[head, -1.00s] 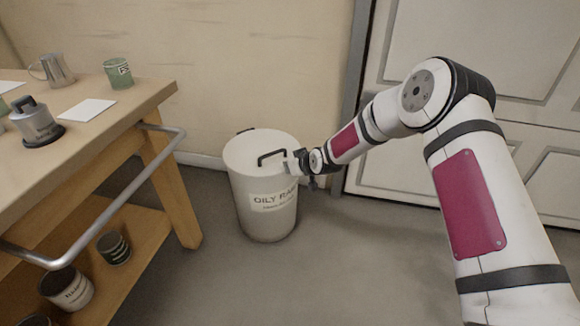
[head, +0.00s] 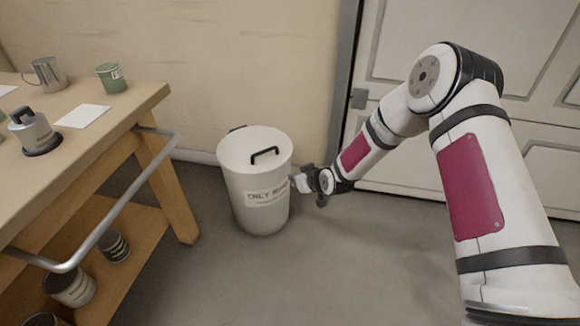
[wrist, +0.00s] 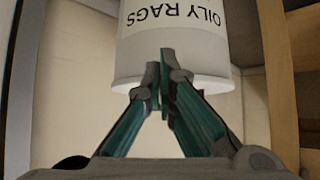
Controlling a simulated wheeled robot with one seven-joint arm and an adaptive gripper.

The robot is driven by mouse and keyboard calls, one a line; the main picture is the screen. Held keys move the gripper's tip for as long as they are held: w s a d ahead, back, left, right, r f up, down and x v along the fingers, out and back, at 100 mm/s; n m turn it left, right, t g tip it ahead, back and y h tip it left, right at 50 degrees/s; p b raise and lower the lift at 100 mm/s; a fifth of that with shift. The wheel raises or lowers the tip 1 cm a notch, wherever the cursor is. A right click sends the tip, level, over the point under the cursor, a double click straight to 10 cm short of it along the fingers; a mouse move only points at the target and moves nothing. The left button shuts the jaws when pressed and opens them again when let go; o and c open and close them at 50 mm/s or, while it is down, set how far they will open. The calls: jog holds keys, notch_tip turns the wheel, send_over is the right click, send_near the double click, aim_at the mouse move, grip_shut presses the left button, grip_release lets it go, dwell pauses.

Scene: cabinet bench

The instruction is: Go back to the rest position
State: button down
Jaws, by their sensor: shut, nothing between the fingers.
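My gripper (head: 305,187) is at the end of my outstretched arm, just right of the white oily rags can (head: 262,215). In the wrist view my gripper (wrist: 164,82) is shut and empty, its two fingertips together in front of the can (wrist: 190,55). The can stands upright on the floor with its lid on, and the lid's black handle shows on top.
A wooden bench (head: 150,95) with a metal front rail (head: 120,205) stands at the left. On it are a metal jug (head: 47,74), a green cup (head: 111,78) and a lidded canister (head: 34,132). Tins sit on its lower shelf. A white door (head: 540,90) is behind my arm. Middle floor is clear.

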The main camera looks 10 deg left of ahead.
jog(key=s+d+r+m+g+h, duration=0.1)
jog(key=s+d+r+h, duration=0.1)
jog(key=s+d+r, duration=0.55)
jog(key=s+d+r+m+g+h, duration=0.15)
jog(key=d+r, duration=0.35)
jog(key=r, duration=0.5)
jog(key=s+d+r+m+g+h, duration=0.1)
jog(key=s+d+r+h, duration=0.2)
jog(key=s+d+r, duration=0.5)
jog(key=s+d+r+m+g, duration=0.1)
jog(key=s+d+r, duration=0.1)
jog(key=s+r, duration=0.45)
jog(key=s+d+r+m+g, duration=0.1)
jog(key=s+d+r+m, duration=0.15)
jog(key=s, duration=0.65)
jog(key=s+d+r+m+g, duration=0.1)
jog(key=s+d+g, duration=0.1)
jog(key=s, duration=1.6)
notch_tip(320, 180, up, 36)
jog(key=t+p, duration=0.4)
jog(key=p, duration=3)
jog(key=shift+s+r, duration=0.2)
jog(key=shift+s, duration=0.15)
